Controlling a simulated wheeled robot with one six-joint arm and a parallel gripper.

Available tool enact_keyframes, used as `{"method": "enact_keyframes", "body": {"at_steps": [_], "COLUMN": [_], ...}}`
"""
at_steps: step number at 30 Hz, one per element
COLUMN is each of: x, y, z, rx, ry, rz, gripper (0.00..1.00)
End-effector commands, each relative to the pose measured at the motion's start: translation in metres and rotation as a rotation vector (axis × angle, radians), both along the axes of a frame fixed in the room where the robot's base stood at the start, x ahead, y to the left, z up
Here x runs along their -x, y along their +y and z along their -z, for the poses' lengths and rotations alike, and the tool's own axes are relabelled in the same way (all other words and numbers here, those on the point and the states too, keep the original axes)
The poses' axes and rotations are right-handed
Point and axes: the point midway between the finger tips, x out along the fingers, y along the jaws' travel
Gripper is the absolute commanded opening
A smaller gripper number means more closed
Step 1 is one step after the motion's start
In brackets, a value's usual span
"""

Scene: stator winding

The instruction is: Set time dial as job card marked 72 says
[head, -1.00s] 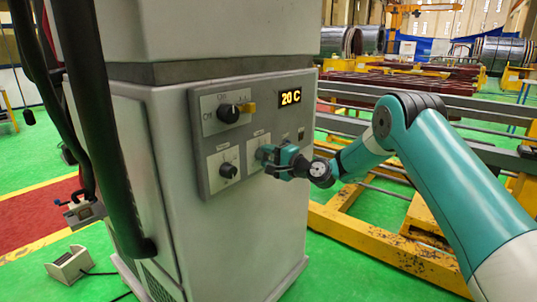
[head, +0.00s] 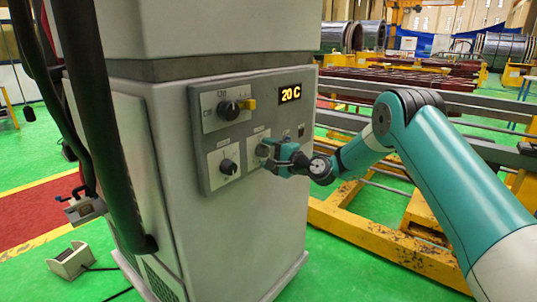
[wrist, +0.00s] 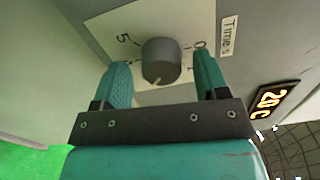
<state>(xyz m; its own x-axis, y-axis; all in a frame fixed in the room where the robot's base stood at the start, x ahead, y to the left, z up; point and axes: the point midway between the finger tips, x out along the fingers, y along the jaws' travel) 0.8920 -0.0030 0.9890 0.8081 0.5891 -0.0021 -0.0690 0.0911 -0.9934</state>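The time dial (wrist: 160,58) is a grey round knob on a white plate (wrist: 118,22) with a "Time s" label (wrist: 229,36) in the wrist view. The marks 5 and 0 show around it, and a pale pointer line lies on the near side of the knob. My gripper (wrist: 162,80) is open, with one teal finger on each side of the knob and a small gap at both sides. In the head view, my gripper (head: 272,152) is at the right lower dial of the control panel and partly hides it. No job card is recognisable in view.
The grey cabinet's panel (head: 205,190) also carries a second lower dial (head: 228,167), a switch with a yellow tab (head: 228,110) above it, and a display reading 20 C (head: 290,94). Dark hoses (head: 105,130) hang at left. Yellow frames (head: 350,235) stand at right.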

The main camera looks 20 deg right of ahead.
Motion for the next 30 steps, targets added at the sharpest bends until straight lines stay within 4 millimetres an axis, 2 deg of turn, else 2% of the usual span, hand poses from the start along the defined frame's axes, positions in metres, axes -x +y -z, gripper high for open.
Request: {"method": "enact_keyframes", "body": {"at_steps": [5, 8, 11, 24, 30], "x": [0.002, 0.009, 0.024, 0.112, 0.135], "y": [-0.002, -0.009, -0.020, -0.084, -0.099], "z": [0.000, 0.000, 0.001, 0.002, 0.001], "rx": [0.000, 0.000, -0.001, -0.001, 0.000], "ry": [-0.001, 0.000, 0.000, 0.002, 0.002], "rz": [0.002, 0.003, 0.005, 0.005, 0.002], "gripper": [0.67, 0.67, 0.67, 0.67, 0.67]}}
